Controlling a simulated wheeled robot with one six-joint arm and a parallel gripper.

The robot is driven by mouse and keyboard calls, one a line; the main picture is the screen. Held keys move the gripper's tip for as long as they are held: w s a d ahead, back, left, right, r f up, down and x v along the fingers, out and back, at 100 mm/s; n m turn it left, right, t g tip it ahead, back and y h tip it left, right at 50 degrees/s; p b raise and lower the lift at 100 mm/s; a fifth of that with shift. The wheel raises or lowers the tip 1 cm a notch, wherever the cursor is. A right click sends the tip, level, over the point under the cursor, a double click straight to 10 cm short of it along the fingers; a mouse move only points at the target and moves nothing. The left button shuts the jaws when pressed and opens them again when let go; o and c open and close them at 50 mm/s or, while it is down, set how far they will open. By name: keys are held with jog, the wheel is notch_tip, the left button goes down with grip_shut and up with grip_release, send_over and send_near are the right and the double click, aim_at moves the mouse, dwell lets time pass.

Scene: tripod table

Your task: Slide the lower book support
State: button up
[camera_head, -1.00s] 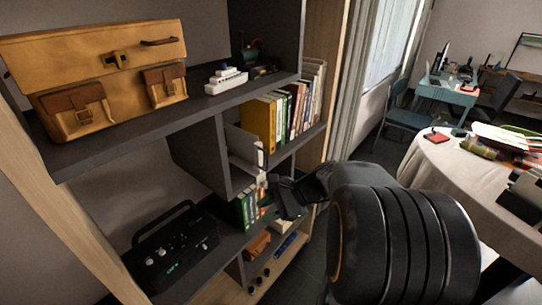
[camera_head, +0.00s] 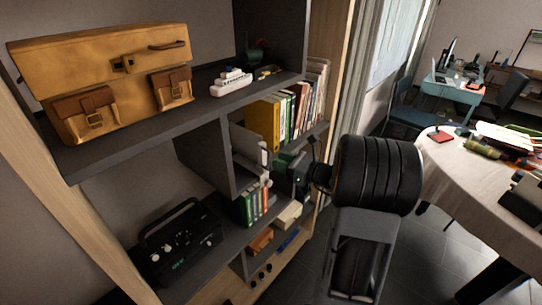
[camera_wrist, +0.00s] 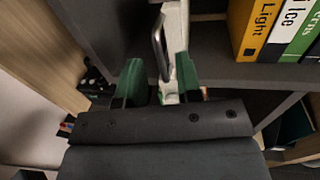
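A pale book support (camera_head: 247,143) stands at the left end of the middle shelf's books in the head view. In the wrist view, a white upright piece with a metal handle (camera_wrist: 159,45) runs down between my fingers; it appears to be a book support, but I cannot tell if it is the lower one. My gripper (camera_wrist: 158,78) has two green fingertips, apart, one on either side of this piece. The right fingertip is close to it, and a gap shows at the left. Contact is unclear. In the head view my gripper (camera_head: 293,172) is dark and partly hidden beside the shelf.
Yellow, black and green books (camera_wrist: 262,28) stand on the shelf at upper right in the wrist view. Green and red books (camera_head: 255,203) stand on the lower shelf, with a black radio (camera_head: 180,246) to their left. The shelf's wooden side panel (camera_head: 340,60) is near my arm.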

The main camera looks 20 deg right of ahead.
aim_at(270, 157)
jog(key=shift+x, duration=2.05)
jog(key=shift+c, duration=0.2)
grip_shut()
